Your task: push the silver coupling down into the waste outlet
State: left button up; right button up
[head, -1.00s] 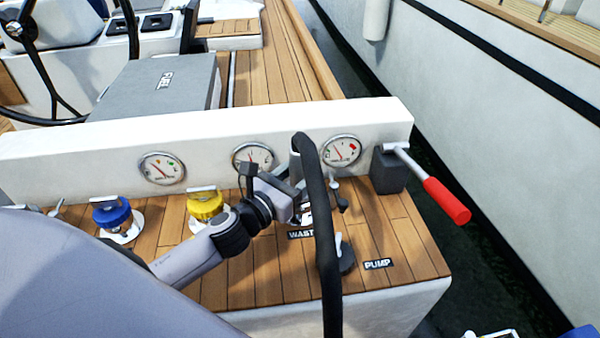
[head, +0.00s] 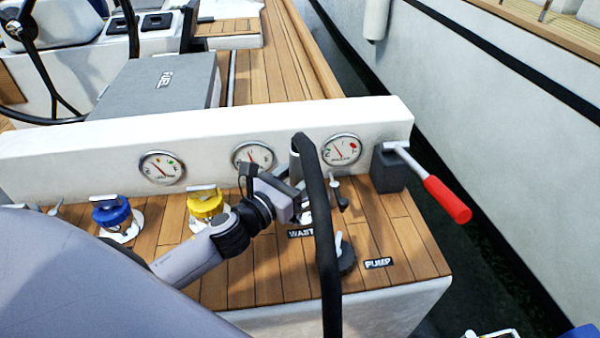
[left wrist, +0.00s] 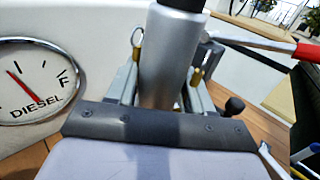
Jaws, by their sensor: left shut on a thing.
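My left gripper (head: 300,198) is shut around the silver coupling (head: 295,165) at the end of a thick black hose (head: 326,240). In the left wrist view the coupling (left wrist: 172,52) stands nearly upright between the two fingers, with ringed brass pins (left wrist: 197,76) beside it. The gripper is just behind the WASTE label (head: 301,234), low over the teak deck. The waste outlet is hidden behind my gripper and the hose, so I cannot tell how deep the coupling sits. My right gripper is not in view.
A blue cap (head: 113,212) and a yellow cap (head: 206,204) stand on the deck to the left. A dark cap (head: 346,258) lies near the PUMP label (head: 378,263). A red-handled lever (head: 446,199) juts out at the right. A white wall with gauges (head: 341,149) stands behind.

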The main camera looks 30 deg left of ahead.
aim_at(293, 185)
pick_arm(q)
jog(key=shift+r, duration=0.15)
jog(key=shift+f+b, duration=0.45)
jog(key=shift+f, duration=0.15)
dwell(0.5)
jog(key=o, duration=1.1)
jog(key=shift+o, duration=0.2)
jog(key=shift+f, duration=0.15)
jog(key=shift+s, duration=0.1)
jog(key=shift+s+a, duration=0.25)
jog(key=shift+s, duration=1.05)
jog(key=shift+s+a, duration=0.25)
jog(key=shift+s, duration=1)
jog(key=shift+s+a+b, duration=0.15)
jog(key=shift+s+b, duration=0.15)
jog(key=shift+s, duration=0.6)
jog(key=shift+s+a+b, duration=0.2)
jog(key=shift+s+b, duration=0.05)
jog(key=shift+s, duration=0.7)
jog(key=shift+s+a+b, duration=0.15)
jog(key=shift+s+b, duration=0.15)
jog(key=shift+s, duration=0.6)
